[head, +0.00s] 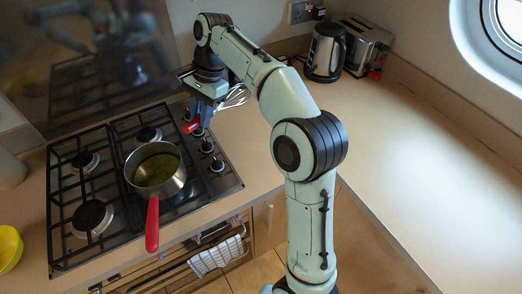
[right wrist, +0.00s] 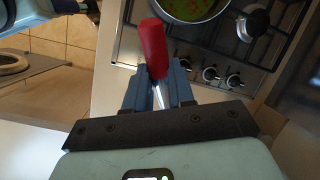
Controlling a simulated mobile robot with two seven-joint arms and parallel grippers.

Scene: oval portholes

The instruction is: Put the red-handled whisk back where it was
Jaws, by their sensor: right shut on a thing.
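My right gripper (head: 202,108) is shut on the red-handled whisk and holds it in the air at the right side of the hob, over the knobs. The whisk's red handle (head: 191,127) sticks out to the left of the fingers. Its wire loops (head: 236,97) show to the right, partly hidden by my arm. In the right wrist view the red handle (right wrist: 153,48) rises past the fingers (right wrist: 158,92), with a thin metal shaft between them.
A steel saucepan (head: 181,184) with greenish soup stands on the gas hob (head: 66,245), its red handle pointing to the front. A kettle (head: 324,52) and a toaster (head: 366,44) stand at the back. The worktop (head: 400,140) at right is clear. A yellow bowl (head: 8,248) is at left.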

